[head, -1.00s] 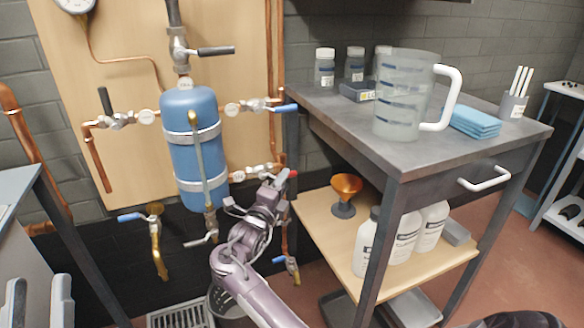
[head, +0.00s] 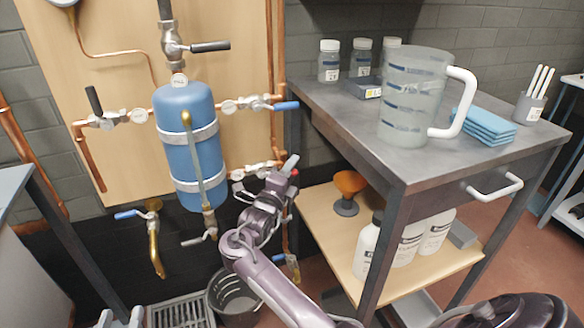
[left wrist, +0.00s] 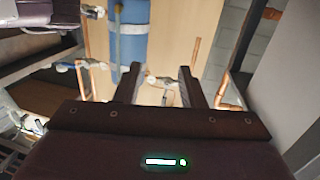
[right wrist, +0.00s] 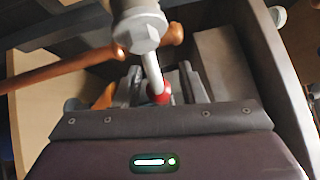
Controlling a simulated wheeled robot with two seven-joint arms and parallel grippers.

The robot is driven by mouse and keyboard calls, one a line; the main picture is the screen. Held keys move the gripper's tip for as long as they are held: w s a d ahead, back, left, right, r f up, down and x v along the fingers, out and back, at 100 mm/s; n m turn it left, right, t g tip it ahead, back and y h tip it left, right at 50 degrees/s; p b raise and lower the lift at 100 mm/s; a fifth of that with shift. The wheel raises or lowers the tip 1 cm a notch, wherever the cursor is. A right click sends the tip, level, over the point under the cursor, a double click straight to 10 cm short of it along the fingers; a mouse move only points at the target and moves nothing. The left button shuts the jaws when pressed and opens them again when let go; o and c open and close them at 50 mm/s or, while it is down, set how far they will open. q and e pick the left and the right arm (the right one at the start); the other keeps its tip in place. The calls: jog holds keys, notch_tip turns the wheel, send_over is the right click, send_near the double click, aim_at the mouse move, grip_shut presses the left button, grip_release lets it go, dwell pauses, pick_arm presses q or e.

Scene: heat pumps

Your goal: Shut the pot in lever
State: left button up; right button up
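A blue pot (head: 190,140) hangs on the wooden panel with lever valves around it. The tags are too small to read, so I cannot tell which lever is the pot in lever. The upper left valve has a black lever (head: 94,101) standing up; the upper right has a blue lever (head: 286,105) lying level. My right gripper (head: 286,174) is at the lower right valve (head: 256,168). In the right wrist view, my right gripper (right wrist: 160,84) has its fingers apart around a red-tipped rod (right wrist: 157,90). My left gripper (head: 121,318) is low at the left, open and empty; its fingers (left wrist: 160,84) show apart.
A grey trolley (head: 430,165) with a measuring jug (head: 412,98), blue cloths (head: 486,126) and bottles stands right of my right arm. A bucket (head: 235,298) and floor grate (head: 180,312) lie below the pot. A bench edge (head: 15,195) is at the left.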

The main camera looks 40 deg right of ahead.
jog(key=shift+c, duration=0.4)
grip_shut()
